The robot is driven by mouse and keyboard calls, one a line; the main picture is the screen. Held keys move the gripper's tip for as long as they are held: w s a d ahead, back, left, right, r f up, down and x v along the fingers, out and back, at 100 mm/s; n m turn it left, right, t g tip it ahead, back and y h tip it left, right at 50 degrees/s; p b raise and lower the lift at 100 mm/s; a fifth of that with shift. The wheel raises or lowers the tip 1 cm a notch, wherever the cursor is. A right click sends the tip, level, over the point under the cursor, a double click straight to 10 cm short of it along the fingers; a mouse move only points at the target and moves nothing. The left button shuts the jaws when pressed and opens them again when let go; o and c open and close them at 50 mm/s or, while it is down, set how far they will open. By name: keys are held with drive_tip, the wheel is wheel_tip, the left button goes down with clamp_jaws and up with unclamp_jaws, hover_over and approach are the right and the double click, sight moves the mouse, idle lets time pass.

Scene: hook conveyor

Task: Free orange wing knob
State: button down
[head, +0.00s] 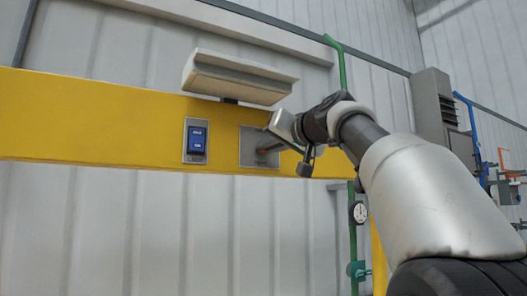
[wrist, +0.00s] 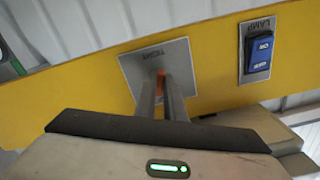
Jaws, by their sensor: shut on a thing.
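The orange wing knob (wrist: 160,75) shows as a small strip of orange between my finger ends in the wrist view. It sits on a grey square plate marked TIGHT (wrist: 136,66), fixed to the yellow beam. My gripper (wrist: 161,84) is shut on the knob, with one finger on each side; the fingers hide most of it. In the head view my gripper (head: 262,150) reaches from the right to the same grey plate (head: 247,158). I cannot tell the knob's turn angle.
A blue switch (head: 196,139) on its own plate is left of the knob plate in the head view. A pale lamp housing (head: 238,80) juts out just above. The yellow beam (head: 90,120) runs across; a green pipe with a round gauge (head: 359,212) stands right of my gripper.

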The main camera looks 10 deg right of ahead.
drive_tip(key=shift+n+b, duration=0.35)
drive_tip(key=shift+n, duration=0.85)
drive_tip(key=c, duration=1.8)
unclamp_jaws()
drive_tip(key=shift+c, duration=0.2)
drive_tip(key=b+v, duration=0.6)
drive_tip(key=v, duration=1.1)
drive_tip(key=shift+s, duration=0.2)
drive_tip(key=shift+w+d, duration=0.1)
